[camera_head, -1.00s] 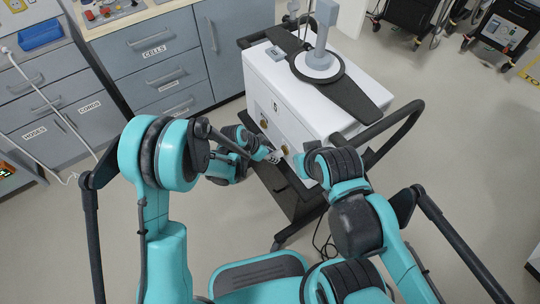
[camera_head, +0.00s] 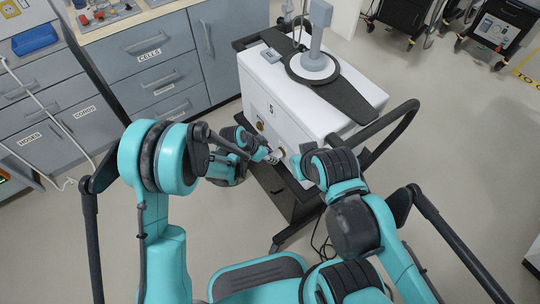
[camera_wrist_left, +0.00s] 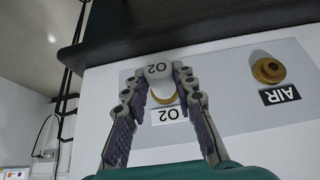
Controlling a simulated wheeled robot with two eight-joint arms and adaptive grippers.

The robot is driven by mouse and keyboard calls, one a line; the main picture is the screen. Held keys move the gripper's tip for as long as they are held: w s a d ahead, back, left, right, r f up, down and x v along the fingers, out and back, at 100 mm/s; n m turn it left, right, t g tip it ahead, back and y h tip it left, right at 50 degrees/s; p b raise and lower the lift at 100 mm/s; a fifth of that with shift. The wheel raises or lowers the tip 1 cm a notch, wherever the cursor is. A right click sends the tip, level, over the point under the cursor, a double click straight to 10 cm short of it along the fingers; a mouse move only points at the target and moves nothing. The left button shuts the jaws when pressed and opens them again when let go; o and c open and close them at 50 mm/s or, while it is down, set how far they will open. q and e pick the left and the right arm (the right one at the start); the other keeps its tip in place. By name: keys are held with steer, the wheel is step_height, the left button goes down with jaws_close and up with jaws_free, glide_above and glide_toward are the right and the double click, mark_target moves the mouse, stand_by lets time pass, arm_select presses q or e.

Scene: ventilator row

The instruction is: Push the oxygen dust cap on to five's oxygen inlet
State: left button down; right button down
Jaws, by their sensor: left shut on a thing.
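My left gripper (camera_head: 272,155) is at the front of the white ventilator marked 5 (camera_head: 325,110). The left wrist view shows its two fingers (camera_wrist_left: 160,75) shut on a pale dust cap (camera_wrist_left: 158,70) marked O2. The brass oxygen inlet (camera_wrist_left: 163,98) shows partly behind the cap, between the fingers, with an O2 label (camera_wrist_left: 168,115) beside it. I cannot tell whether the cap touches the inlet. My right gripper (camera_head: 298,166) is close to the ventilator's front right; its fingers are too hidden to read.
A second brass inlet (camera_wrist_left: 268,70), with an AIR label (camera_wrist_left: 280,95), is beside the oxygen one. The cart's dark handle (camera_head: 400,125) curves out at the right. Grey drawers (camera_head: 150,60) stand at the left.

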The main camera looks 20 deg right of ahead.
arm_select(q)
steer(key=shift+d, duration=0.1)
steer(key=c, duration=1.2)
jaws_free()
steer(key=shift+o, duration=0.2)
steer(key=s+a+r+n+t+y, duration=0.1)
steer(key=s+a+r+n, duration=0.2)
steer(key=a+r, duration=0.65)
steer(key=s+a+r+n+t+y, duration=0.1)
steer(key=s+a+r+n+t, duration=0.15)
steer(key=a+r, duration=0.7)
steer(key=s+a+r+n+y, duration=0.1)
steer(key=s+a+n+y, duration=0.1)
steer(key=s+a+n, duration=0.2)
steer(key=s+a+r+n+t+y, duration=0.1)
steer(key=s+a+r+n+y, duration=0.1)
steer(key=s+a+n, duration=0.2)
steer(key=s+a, duration=0.3)
steer(key=a, duration=0.3)
steer(key=shift+s+a+r+n, duration=0.15)
steer(key=shift+s+r+n, duration=0.1)
steer(key=shift+r+n, duration=0.1)
